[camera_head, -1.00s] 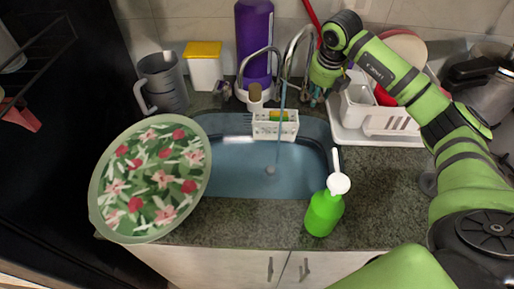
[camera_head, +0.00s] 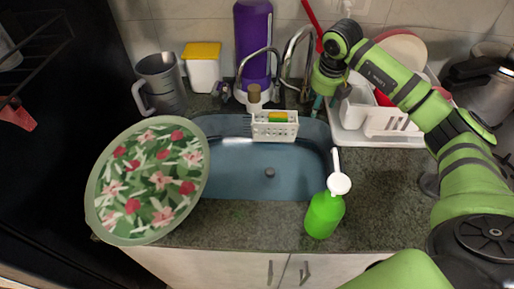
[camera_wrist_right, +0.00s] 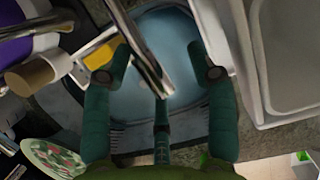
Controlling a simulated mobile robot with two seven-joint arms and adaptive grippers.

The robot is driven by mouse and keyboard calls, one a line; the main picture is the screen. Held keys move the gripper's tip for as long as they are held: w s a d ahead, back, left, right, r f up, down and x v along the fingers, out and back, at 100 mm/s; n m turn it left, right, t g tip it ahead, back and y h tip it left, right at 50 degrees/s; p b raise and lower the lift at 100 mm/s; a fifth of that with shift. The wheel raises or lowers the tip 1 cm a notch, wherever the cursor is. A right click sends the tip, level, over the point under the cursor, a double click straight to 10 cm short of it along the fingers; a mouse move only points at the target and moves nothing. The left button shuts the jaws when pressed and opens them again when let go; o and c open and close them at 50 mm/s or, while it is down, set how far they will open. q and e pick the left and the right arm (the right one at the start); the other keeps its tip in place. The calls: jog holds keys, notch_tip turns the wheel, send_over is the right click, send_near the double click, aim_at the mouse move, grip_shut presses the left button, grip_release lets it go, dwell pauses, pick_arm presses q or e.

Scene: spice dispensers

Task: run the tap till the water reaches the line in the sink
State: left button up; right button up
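The sink (camera_head: 230,178) is a blue-grey basin in the dark counter. Its drain (camera_head: 269,172) shows at the bottom; I cannot clearly make out a water level or a line. The curved metal tap (camera_head: 289,58) stands behind the sink, and no stream falls from it. My right gripper (camera_head: 322,98) is just right of the tap, pointing down. In the right wrist view, its green fingers (camera_wrist_right: 158,74) are spread, with the metal spout (camera_wrist_right: 140,48) showing across the space between them. Whether they touch the tap is unclear. My left gripper is not in view.
A white caddy (camera_head: 275,130) sits on the sink's back edge, beside a second thin tap (camera_head: 245,66). A green soap bottle (camera_head: 324,214) stands right front. A floral tray (camera_head: 150,180) is at left. A dish rack (camera_head: 385,122) stands right of the sink.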

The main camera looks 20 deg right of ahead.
jog(key=shift+d+r, duration=0.1)
jog(key=shift+w, duration=0.1)
jog(key=shift+r, duration=0.15)
jog(key=shift+a+r, duration=0.2)
jog(key=shift+r, duration=0.05)
jog(key=shift+p+v, duration=2.3)
jog(key=shift+v, duration=0.9)
jog(key=shift+f, duration=0.1)
